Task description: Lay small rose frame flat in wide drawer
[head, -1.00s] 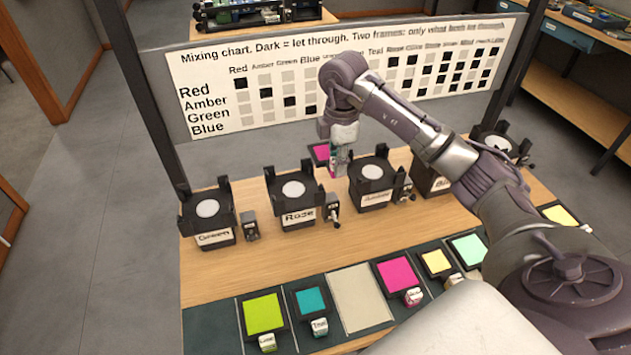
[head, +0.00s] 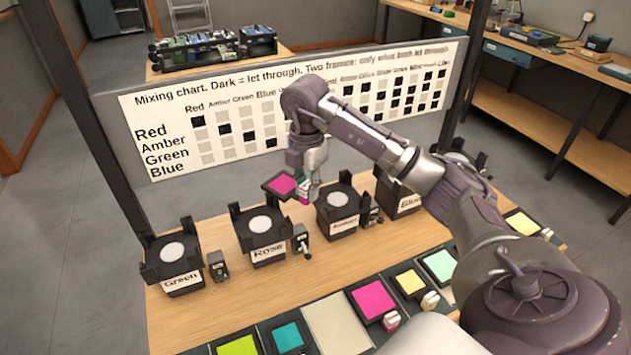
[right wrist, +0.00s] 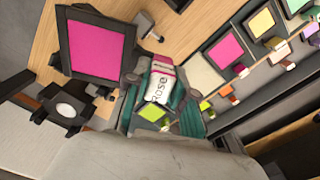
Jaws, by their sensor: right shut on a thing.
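My right gripper (head: 305,192) is shut on the handle of a small magenta frame (head: 281,185) with a dark border. It holds the frame above the bench, behind and between the Rose and Amber stands. In the right wrist view, the frame (right wrist: 95,46) extends from the white-and-pink handle (right wrist: 158,88), which reads "Rose". A second magenta frame (head: 372,300) lies in the front row on the bench. Blue drawer fronts (head: 505,55) show under the back right workbench; they look shut, and I cannot tell whether one is the wide drawer. My left gripper is not in view.
Round-topped stands, Green (head: 176,262), Rose (head: 262,235) and Amber (head: 338,210), line the wooden bench. The front row holds coloured frames, including teal (head: 288,336), and a bare grey panel (head: 338,325). A mixing chart (head: 225,125) on posts rises behind the stands.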

